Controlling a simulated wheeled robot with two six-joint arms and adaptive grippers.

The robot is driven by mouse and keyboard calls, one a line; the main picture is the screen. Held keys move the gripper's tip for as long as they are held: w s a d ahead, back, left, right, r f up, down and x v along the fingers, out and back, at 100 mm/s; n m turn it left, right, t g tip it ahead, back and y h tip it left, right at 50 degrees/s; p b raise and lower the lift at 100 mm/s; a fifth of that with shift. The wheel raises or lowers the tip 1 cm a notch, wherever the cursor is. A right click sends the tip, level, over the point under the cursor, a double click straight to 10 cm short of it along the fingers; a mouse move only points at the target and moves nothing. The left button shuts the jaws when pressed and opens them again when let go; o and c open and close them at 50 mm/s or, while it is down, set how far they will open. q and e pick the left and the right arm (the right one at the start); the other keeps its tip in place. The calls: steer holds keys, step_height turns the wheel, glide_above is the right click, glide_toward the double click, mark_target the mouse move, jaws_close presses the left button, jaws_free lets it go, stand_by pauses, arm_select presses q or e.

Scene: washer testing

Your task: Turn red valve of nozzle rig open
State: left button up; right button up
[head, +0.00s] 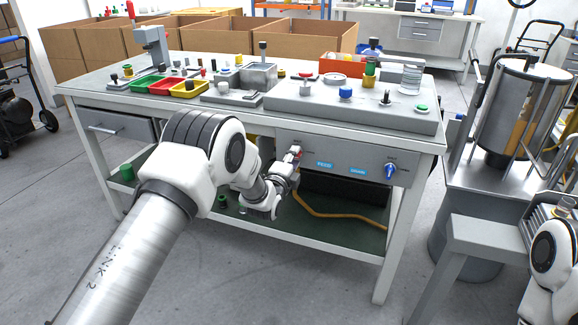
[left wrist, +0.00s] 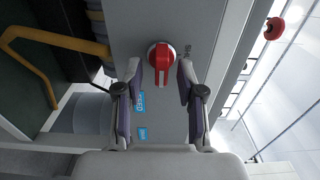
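My left gripper (left wrist: 159,72) is open, with one finger on each side of the valve in that picture. I cannot tell whether either finger touches it. In the head view the left gripper (head: 294,156) is at the front panel of the bench and hides most of the valve. My right gripper is out of view; only part of that arm shows at the right edge.
A blue valve (head: 390,171) sits on the same panel (head: 340,158) to the right, with blue labels between. The workbench top (head: 200,107) carries trays, buttons and fittings. A yellow hose (head: 335,215) runs below the panel. A metal tank (head: 515,115) stands at the right.

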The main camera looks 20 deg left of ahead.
arm_select(q)
steer(key=s, duration=1.1)
steer(key=shift+s+a, duration=0.15)
steer(key=shift+a, duration=0.05)
steer(key=s+a+f+n+g, duration=0.15)
steer(key=s+f+g, duration=0.25)
steer(key=s+f, duration=0.55)
steer(key=s+f+n+g, duration=0.25)
steer(key=s+f, duration=0.45)
steer(key=f, duration=0.6)
steer(key=s+f+n+g, duration=0.4)
steer(key=s+f+g, duration=0.2)
steer(key=s, duration=0.6)
steer(key=s+n+g, duration=0.5)
steer(key=s+n, duration=0.5)
steer(key=s, duration=0.5)
step_height(320, 180, up, 24)
steer(key=n+p, duration=0.1)
steer(key=p, duration=2.4)
steer(key=shift+y, duration=0.3)
